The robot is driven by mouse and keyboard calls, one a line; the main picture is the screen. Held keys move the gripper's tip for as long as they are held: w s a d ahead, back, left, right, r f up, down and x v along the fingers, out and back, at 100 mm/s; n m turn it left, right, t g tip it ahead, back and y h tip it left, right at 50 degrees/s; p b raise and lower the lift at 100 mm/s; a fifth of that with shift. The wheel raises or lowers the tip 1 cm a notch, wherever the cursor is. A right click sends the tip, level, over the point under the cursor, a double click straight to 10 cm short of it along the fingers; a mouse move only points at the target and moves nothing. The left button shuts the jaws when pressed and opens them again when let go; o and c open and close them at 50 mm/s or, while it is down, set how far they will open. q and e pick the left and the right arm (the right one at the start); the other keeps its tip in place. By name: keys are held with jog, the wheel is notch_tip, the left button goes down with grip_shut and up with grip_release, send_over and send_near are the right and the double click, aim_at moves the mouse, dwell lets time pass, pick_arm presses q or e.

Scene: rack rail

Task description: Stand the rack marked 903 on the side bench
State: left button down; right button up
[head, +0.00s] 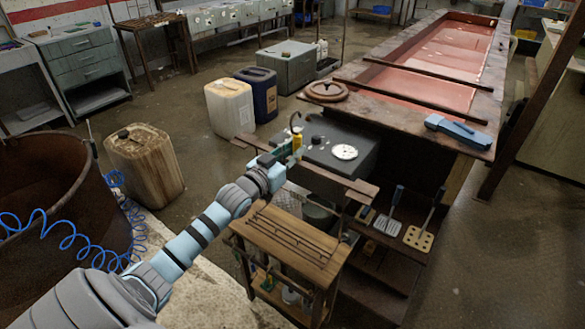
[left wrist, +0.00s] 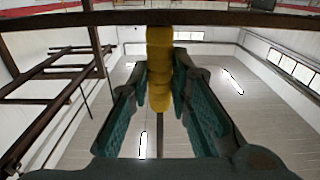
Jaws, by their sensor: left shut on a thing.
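My left gripper (head: 292,152) is shut on a yellow grip (head: 297,141) with a dark hook above it. The left wrist view shows the yellow grip (left wrist: 160,70) upright between the teal fingers (left wrist: 160,100), in front of a dark crossbar (left wrist: 230,18). In the head view a brown bar (head: 345,180) runs behind and to the right of the gripper. I cannot read the number 903 anywhere, and cannot tell how the grip joins the bar. A small wooden bench (head: 310,262) with dark strips on top stands below, in front of the gripper. My right gripper is not in view.
A dark box with a white dial (head: 344,152) stands behind the gripper. A long red-filled tank (head: 425,85) lies beyond, with a blue tool (head: 455,131) on its rim. A rusty drum (head: 45,215) and stained canister (head: 145,165) stand left.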

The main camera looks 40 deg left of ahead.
pick_arm(q)
notch_tip(320, 180, down, 4)
jog(key=shift+r+b, duration=0.2)
jog(key=shift+b, duration=0.75)
jog(key=shift+f, duration=0.1)
jog(key=c, duration=1.5)
grip_release()
jog(key=s+p, duration=1.2)
jog(key=shift+s+d, duration=0.1)
jog(key=shift+d, duration=0.05)
